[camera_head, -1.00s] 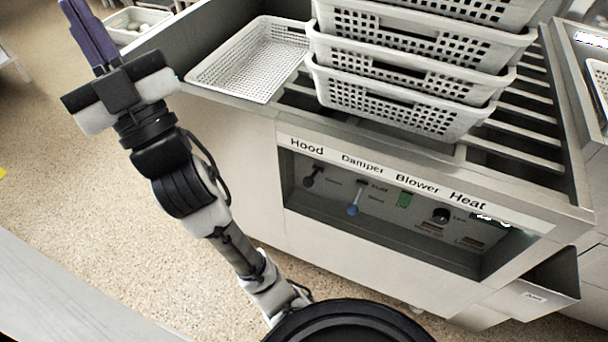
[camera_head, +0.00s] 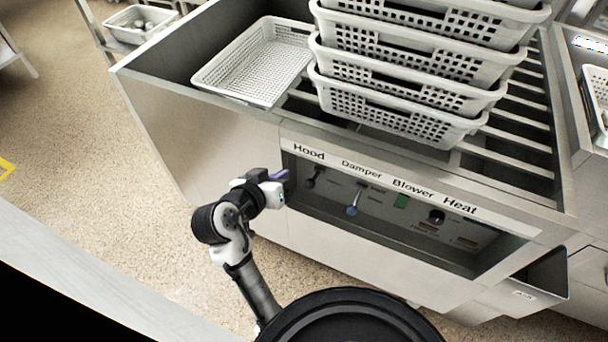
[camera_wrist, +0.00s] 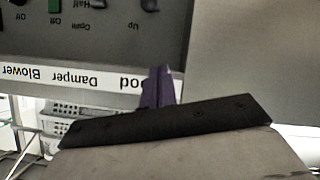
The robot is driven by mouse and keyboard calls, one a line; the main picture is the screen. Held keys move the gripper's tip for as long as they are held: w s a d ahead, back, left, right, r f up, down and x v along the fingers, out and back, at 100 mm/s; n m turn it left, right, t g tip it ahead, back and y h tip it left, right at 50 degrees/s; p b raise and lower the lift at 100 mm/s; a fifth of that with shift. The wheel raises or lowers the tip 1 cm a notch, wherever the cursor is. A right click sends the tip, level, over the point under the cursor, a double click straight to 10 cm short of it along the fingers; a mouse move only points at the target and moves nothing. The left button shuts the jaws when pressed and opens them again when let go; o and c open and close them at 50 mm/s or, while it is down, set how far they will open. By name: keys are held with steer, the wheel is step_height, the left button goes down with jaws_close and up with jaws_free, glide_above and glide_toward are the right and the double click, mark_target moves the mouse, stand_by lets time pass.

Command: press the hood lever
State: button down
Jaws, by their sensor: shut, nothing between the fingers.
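The hood lever (camera_head: 313,177) is a small dark lever under the "Hood" label, at the left end of the recessed control panel (camera_head: 330,190). My gripper (camera_head: 281,174) is shut and empty, its purple fingers pointing right at the panel's left edge, just left of the lever. In the wrist view the picture is upside down. I see no clear contact between the fingers and the lever.
The blue-tipped damper lever (camera_head: 352,210), a green blower switch (camera_head: 401,201) and a black heat knob (camera_head: 437,216) sit further right. A stack of perforated white baskets (camera_head: 400,118) and one single basket (camera_head: 222,82) stand on top.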

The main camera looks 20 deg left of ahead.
steer(key=shift+d+f, duration=0.15)
steer(key=shift+d, duration=0.05)
steer(key=p, duration=0.1)
glide_above(314, 178)
steer(key=s+a, duration=0.2)
steer(key=s, duration=0.1)
step_height(314, 178, down, 5)
steer(key=shift+s+d+f+p, duration=0.15)
steer(key=shift+s+f+p, duration=0.05)
steer(key=shift+f, duration=0.65)
steer(key=shift+s+d+f+p, duration=0.15)
steer(key=shift+s+f+p, duration=0.05)
steer(key=shift+f, duration=0.6)
steer(key=shift+f, duration=0.15)
steer(key=shift+s+f+b, duration=0.15)
steer(key=shift+b, duration=0.65)
